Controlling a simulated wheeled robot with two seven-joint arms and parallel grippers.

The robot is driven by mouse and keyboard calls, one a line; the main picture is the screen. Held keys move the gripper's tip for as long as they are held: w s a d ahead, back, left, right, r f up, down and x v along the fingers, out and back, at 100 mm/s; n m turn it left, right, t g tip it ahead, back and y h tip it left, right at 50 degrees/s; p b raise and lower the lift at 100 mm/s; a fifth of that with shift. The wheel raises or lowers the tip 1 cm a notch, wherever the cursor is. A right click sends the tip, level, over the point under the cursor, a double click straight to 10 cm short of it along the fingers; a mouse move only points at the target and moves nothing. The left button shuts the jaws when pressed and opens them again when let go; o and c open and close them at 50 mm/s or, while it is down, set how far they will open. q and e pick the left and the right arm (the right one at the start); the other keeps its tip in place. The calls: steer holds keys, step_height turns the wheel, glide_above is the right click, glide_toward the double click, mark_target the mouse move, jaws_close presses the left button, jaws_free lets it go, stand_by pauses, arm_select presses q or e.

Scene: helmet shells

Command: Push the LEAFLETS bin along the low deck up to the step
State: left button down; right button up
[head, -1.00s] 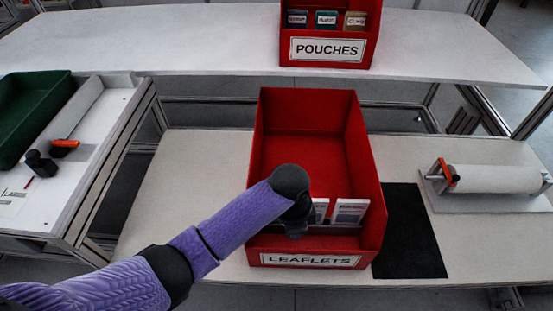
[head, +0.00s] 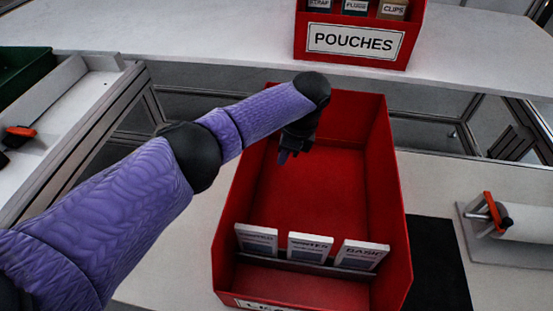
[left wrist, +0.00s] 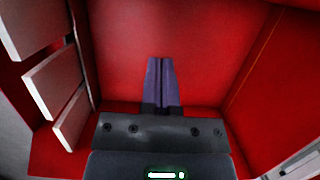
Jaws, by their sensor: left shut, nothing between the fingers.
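The red LEAFLETS bin (head: 325,190) stands on the pale low deck (head: 435,180), its label cut off at the bottom of the head view. Three leaflet stacks (head: 308,247) stand upright near its front. My left gripper (head: 283,157) is over the open rear part of the bin, pointing down, empty. In the left wrist view its purple fingers (left wrist: 160,62) are shut together against a red background, with the stacks (left wrist: 55,85) at left. I cannot tell whether the fingers touch the bin. The step up to the white upper shelf (head: 240,62) is behind the bin. My right gripper is out of view.
A red POUCHES bin (head: 352,40) sits on the upper shelf. A black mat (head: 437,265) lies right of the LEAFLETS bin, with a white roll on a holder (head: 525,222) beyond it. A side table with a green tray (head: 22,72) is at left.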

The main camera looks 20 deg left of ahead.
arm_select(q)
steer(key=s+a+f+b, duration=0.1)
steer(key=a+f+b, duration=0.2)
steer(key=a+f, duration=0.2)
steer(key=shift+b+x, duration=0.35)
steer(key=shift+x, duration=1.1)
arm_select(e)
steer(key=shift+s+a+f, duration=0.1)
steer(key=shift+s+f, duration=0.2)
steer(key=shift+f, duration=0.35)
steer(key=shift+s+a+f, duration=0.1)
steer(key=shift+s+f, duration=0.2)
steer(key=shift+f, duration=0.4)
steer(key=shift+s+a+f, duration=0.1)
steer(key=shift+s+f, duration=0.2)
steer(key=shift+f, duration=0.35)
